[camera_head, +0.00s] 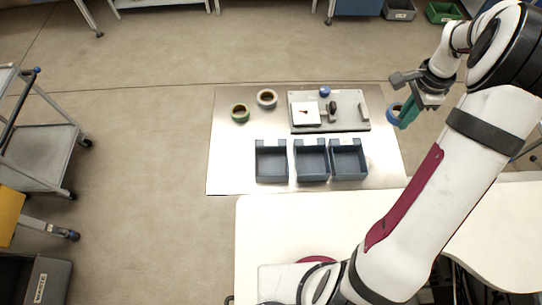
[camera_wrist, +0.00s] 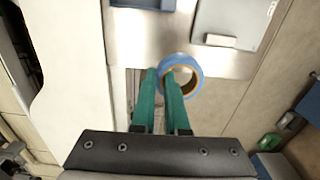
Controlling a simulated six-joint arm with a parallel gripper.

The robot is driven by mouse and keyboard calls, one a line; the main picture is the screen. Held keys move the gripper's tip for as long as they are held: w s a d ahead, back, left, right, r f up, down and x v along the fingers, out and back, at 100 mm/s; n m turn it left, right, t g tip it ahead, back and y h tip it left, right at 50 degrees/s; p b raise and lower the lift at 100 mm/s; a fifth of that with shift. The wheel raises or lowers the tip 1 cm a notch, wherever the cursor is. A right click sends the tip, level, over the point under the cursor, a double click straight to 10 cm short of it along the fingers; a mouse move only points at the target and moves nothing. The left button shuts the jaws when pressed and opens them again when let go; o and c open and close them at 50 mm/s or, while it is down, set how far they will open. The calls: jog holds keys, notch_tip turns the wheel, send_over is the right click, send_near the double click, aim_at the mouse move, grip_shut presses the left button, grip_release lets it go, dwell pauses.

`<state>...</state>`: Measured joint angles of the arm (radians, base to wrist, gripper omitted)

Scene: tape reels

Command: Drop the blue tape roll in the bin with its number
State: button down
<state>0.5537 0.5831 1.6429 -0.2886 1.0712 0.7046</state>
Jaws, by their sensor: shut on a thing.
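The blue tape roll (camera_wrist: 197,72) is held at the fingertips of my gripper (camera_wrist: 163,78), with its brown inner core showing in the wrist view. In the head view the roll (camera_head: 391,112) hangs beside the green fingers of my gripper (camera_head: 402,116), above the right edge of the metal table. Three dark blue-grey open bins stand in a row at the table's front middle: a left bin (camera_head: 271,179), a middle bin (camera_head: 312,178) and a right bin (camera_head: 349,176). They look empty. I cannot read any numbers on the bins or the roll.
A grey board (camera_head: 345,126) with a white plate, a dark-handled tool and a blue round item lies behind the bins.

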dwell(0.4)
jog(key=s+a+r, duration=0.1)
jog(key=s+a, duration=0.3)
jog(key=a, duration=1.1)
jog(key=s+a+r, duration=0.1)
jog(key=s+a, duration=0.2)
jog(key=a, duration=1.2)
jog(key=shift+d+f, duration=0.2)
jog(key=shift+f, duration=2.4)
jog(key=c, duration=0.8)
grip_release()
jog(key=shift+c, duration=0.2)
jog(key=shift+r, duration=0.15)
